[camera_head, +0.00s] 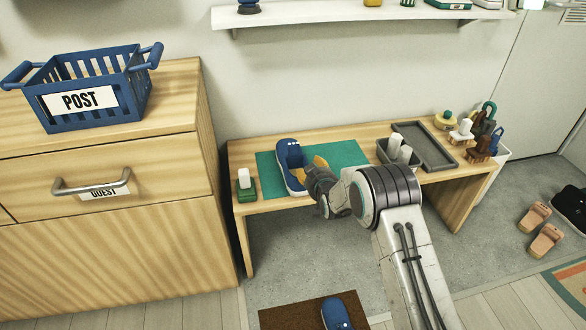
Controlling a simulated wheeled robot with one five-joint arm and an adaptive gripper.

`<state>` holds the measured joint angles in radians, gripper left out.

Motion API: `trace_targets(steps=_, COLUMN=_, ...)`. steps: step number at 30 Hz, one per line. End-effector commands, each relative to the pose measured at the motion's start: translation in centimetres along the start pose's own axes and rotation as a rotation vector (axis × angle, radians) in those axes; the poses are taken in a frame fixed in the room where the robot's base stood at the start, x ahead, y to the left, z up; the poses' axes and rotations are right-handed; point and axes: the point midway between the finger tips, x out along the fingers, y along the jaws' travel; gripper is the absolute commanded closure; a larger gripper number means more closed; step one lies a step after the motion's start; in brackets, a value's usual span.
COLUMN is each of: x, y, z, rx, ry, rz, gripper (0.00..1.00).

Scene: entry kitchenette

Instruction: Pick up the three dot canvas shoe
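A blue canvas shoe (287,157) with a pale sole edge stands on the teal mat (345,154) on the low wooden bench. A second blue shoe (336,314) lies on the brown doormat (283,318) on the floor, cut off by the bottom edge. Whether the fingers touch or close on the shoe is too small to tell. My arm hides part of the bench front.
A grey caddy with white bottles (394,143), a dark tray (424,146) and several brushes (479,146) stand on the bench's right. A green-based white-topped item (245,186) is at its left. A wooden cabinet (106,244) stands left, a shelf (330,13) above.

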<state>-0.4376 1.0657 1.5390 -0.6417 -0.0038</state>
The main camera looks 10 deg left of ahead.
Motion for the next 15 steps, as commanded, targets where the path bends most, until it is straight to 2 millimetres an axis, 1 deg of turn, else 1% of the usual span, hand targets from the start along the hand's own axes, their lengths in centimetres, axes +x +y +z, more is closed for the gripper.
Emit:
trace_targets(steps=1, x=0.6, y=0.0, z=0.3, rx=0.000, ry=0.002, rz=0.000, gripper=0.54)
trace_targets(steps=6, x=1.5, y=0.0, z=0.1, rx=0.000, ry=0.001, rz=0.000, gripper=0.54)
trace_targets(steps=15, x=2.0, y=0.0, z=0.1, rx=0.000, ry=0.000, rz=0.000, gripper=0.54)
